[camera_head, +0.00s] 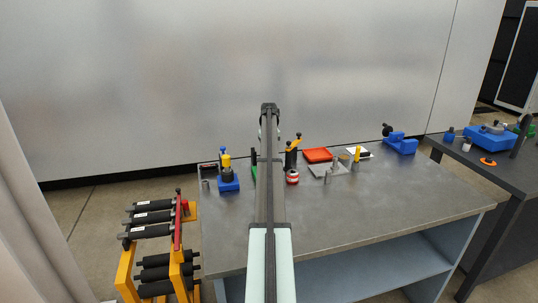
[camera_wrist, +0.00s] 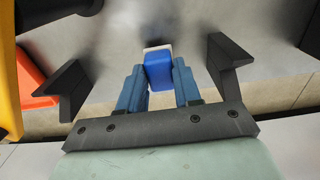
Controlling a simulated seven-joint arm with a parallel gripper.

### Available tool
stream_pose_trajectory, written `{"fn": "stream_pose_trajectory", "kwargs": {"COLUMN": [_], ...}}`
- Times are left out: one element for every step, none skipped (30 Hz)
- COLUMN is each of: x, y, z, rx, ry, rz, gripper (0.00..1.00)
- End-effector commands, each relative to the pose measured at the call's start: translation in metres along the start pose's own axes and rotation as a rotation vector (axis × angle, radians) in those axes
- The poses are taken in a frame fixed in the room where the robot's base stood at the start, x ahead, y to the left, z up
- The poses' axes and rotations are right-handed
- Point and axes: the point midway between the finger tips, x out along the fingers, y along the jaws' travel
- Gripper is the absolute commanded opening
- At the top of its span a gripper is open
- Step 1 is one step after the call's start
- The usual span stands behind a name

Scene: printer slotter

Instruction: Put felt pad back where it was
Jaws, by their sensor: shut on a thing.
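In the wrist view my gripper (camera_wrist: 159,75) has its two blue fingers shut on a small blue block with a pale, off-white layer at its far end. This block appears to be the felt pad (camera_wrist: 158,68). It sits between the fingertips, with blurred grey behind it. I cannot tell its height above any surface. In the head view my arm runs up the middle of the picture and hides the gripper and the pad. The place where the pad was cannot be made out.
The grey workbench (camera_head: 400,200) holds a blue fixture (camera_head: 228,183), a red-and-white can (camera_head: 292,177), a red tray (camera_head: 318,155), a grey plate (camera_head: 328,170) with pegs, and a blue clamp-like device (camera_head: 401,144). A roller rack (camera_head: 160,250) stands at left. The bench's front right is clear.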

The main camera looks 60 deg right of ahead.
Motion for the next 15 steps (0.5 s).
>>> {"fn": "stream_pose_trajectory", "kwargs": {"x": [0.0077, 0.0110, 0.0138, 0.0148, 0.0152, 0.0151, 0.0149, 0.0148, 0.0147, 0.0147, 0.0147, 0.0151, 0.0156, 0.0164, 0.0174], "y": [-0.0002, -0.0002, -0.0002, -0.0002, -0.0001, -0.0001, -0.0001, -0.0001, -0.0001, -0.0001, -0.0001, -0.0001, -0.0001, -0.0001, -0.0001], "z": [0.0005, 0.0005, 0.0005, 0.0004, 0.0003, 0.0001, 0.0001, 0.0001, 0.0001, 0.0001, 0.0001, 0.0001, 0.0001, 0.0002, 0.0002], "rx": [0.000, 0.000, 0.000, 0.000, 0.000, 0.000, 0.000, 0.000, 0.000, 0.000, 0.000, 0.000, 0.000, 0.000, 0.000], "ry": [-0.001, -0.001, -0.001, -0.001, -0.001, 0.000, 0.000, 0.000, 0.000, 0.000, 0.000, 0.000, 0.000, -0.001, -0.001], "rz": [0.000, 0.000, 0.000, 0.000, 0.000, 0.000, 0.000, 0.000, 0.000, 0.000, 0.000, 0.000, 0.000, 0.000, 0.000], "gripper": [0.00, 0.00, 0.00, 0.00, 0.00, 0.00, 0.00, 0.00, 0.00, 0.00, 0.00, 0.00, 0.00, 0.00, 0.00]}}
